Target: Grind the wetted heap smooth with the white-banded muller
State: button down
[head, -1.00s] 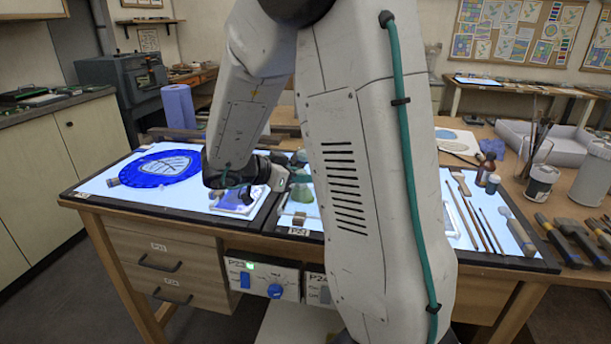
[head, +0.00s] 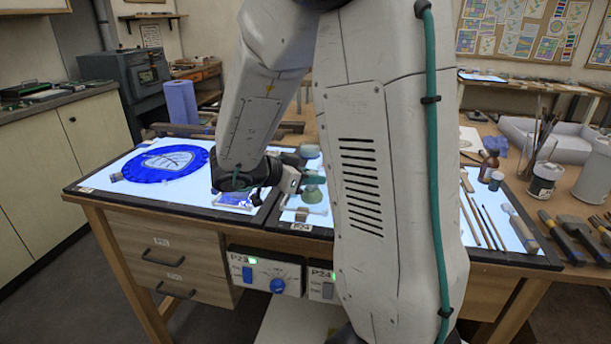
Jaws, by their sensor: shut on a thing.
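My gripper (head: 302,181) is over the right light panel, close to its boundary with the left panel. It is shut on a greenish glass piece (head: 314,194), which appears to be the muller. The piece stands low over a pale slab (head: 318,208); I cannot tell whether they touch. Its white band cannot be made out. A second pale green glass piece (head: 309,151) stands just behind the gripper. The wetted heap cannot be made out; my arm hides much of the right panel.
A blue round glass piece with a leaf design (head: 170,161) lies on the left light panel (head: 118,183). A blue roll (head: 181,102) stands at the back left.

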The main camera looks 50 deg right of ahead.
jog(key=shift+s+d, duration=0.2)
jog(key=shift+d, duration=0.65)
jog(key=shift+w+d, duration=0.25)
jog(key=shift+w, duration=0.55)
jog(key=shift+w+a, duration=0.3)
jog(key=shift+w, duration=0.2)
jog(key=shift+w+a, duration=0.3)
jog(key=shift+w, duration=0.2)
jog(key=shift+a, duration=0.8)
jog(key=shift+s+a, duration=0.25)
jog(key=shift+s, duration=0.5)
jog(key=shift+s+d, duration=0.55)
jog(key=shift+s, duration=0.35)
jog(key=shift+s+d, duration=0.15)
jog(key=shift+d, duration=0.7)
jog(key=shift+w+d, duration=0.25)
jog(key=shift+w, duration=0.65)
jog(key=shift+w+a, duration=0.6)
jog(key=shift+w, duration=0.3)
jog(key=shift+a, duration=0.85)
jog(key=shift+s+a, duration=0.2)
jog(key=shift+s, duration=0.55)
jog(key=shift+s+d, duration=0.55)
jog(key=shift+s, duration=0.35)
jog(key=shift+s+d, duration=0.2)
jog(key=shift+d, duration=0.6)
